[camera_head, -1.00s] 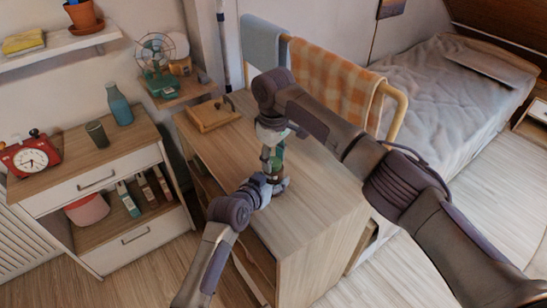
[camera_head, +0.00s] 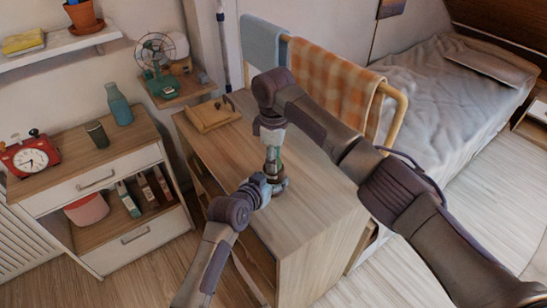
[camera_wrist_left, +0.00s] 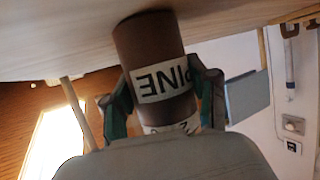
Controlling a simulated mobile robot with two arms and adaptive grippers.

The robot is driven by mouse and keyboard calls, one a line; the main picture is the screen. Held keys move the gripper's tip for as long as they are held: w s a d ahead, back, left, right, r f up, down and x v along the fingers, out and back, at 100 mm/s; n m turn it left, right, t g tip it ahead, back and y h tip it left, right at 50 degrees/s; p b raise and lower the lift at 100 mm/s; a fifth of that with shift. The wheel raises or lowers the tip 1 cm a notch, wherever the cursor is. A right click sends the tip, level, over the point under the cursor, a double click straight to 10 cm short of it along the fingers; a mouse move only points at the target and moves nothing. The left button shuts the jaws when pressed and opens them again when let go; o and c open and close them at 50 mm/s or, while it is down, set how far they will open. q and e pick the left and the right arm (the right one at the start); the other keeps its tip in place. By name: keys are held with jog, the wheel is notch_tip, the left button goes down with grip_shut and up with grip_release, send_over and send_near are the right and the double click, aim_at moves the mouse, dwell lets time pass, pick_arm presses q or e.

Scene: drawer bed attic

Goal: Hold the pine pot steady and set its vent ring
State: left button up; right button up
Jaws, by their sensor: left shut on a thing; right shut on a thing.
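The pine pot (camera_wrist_left: 153,50) is a brown cylinder with a white label reading PINE, upside down in the left wrist view, with its base at the wooden top. My left gripper (camera_wrist_left: 165,108) is shut around its side, one green-padded finger on each side. In the head view my left gripper (camera_head: 273,184) is low over the dresser top, and the pot is mostly hidden by the grippers. My right gripper (camera_head: 272,163) points straight down from above, shut at the pot's top. The vent ring is hidden between its fingers.
The dresser top (camera_head: 320,190) is clear to the right of the pot. A wooden tray (camera_head: 212,115) lies at its back left. A towel rail with a checked cloth (camera_head: 330,75) stands behind. A red clock (camera_head: 30,157) and a blue bottle (camera_head: 119,104) stand on the left cabinet.

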jog(key=shift+n, duration=0.8)
jog(key=o, duration=1.2)
jog(key=shift+c, duration=0.2)
jog(key=shift+r, duration=0.1)
notch_tip(320, 180, up, 12)
